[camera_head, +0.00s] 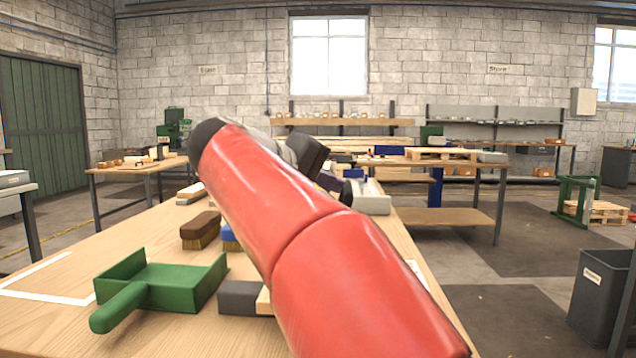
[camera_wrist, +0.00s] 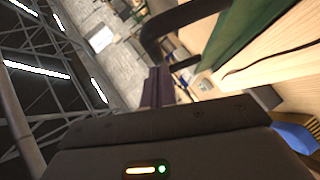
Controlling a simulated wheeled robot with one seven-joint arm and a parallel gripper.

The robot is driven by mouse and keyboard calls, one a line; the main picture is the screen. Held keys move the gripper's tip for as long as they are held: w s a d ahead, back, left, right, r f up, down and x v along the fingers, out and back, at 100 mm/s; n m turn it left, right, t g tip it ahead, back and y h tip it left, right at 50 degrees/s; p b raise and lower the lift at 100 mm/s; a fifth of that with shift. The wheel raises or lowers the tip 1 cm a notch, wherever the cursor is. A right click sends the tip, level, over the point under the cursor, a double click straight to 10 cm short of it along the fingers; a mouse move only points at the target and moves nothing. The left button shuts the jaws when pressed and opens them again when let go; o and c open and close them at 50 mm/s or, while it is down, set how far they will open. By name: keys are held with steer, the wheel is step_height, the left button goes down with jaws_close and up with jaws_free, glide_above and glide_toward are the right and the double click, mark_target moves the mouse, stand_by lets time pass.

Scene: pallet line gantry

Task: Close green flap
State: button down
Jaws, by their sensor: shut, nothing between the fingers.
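I cannot clearly make out a green flap in the head view. In the wrist view a green panel (camera_wrist: 240,35) fills part of the upper right; whether it is the flap I cannot tell. A dark curved bar (camera_wrist: 185,18) crosses in front of it. My gripper (camera_head: 338,188) is mostly behind my red arm in the head view, above the far part of the wooden table. Its dark fingers (camera_wrist: 157,88) are together and empty in the wrist view, with the green panel to their right. Contact with the panel does not show.
On the wooden table (camera_head: 62,248) are a green dustpan (camera_head: 165,285), a brown brush (camera_head: 200,230), a blue-topped brush (camera_head: 230,238) and a dark grey block (camera_head: 238,298). A pale grey box (camera_head: 370,203) is at the far right. A dark bin (camera_head: 598,295) stands on the floor.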

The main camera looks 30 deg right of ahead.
steer(key=shift+s+d+f+m+t+y, duration=0.15)
steer(key=shift+s+d+m+y, duration=0.15)
steer(key=shift+s+d+y, duration=0.25)
steer(key=shift+s+d+f+m+t+y, duration=0.15)
steer(key=shift+s+d+m+y, duration=0.15)
steer(key=shift+d, duration=0.3)
steer(key=shift+s+d+f+m+t+y+b, duration=0.55)
steer(key=shift+s+d+f+m+y, duration=0.25)
steer(key=shift+d+f+y, duration=0.45)
steer(key=shift+s+d+f+m+t+y+b, duration=0.4)
steer(key=shift+s+d+f+m+t+y, duration=0.35)
steer(key=shift+d+f+y, duration=0.55)
steer(key=shift+s+d+f+m+t+y+b, duration=0.5)
steer(key=shift+s+d+f+m+y, duration=0.35)
steer(key=shift+d+f+y, duration=0.4)
steer(key=shift+s+f+b, duration=0.1)
steer(key=shift+f+b, duration=0.2)
steer(key=shift+f, duration=0.55)
steer(key=shift+f, duration=0.25)
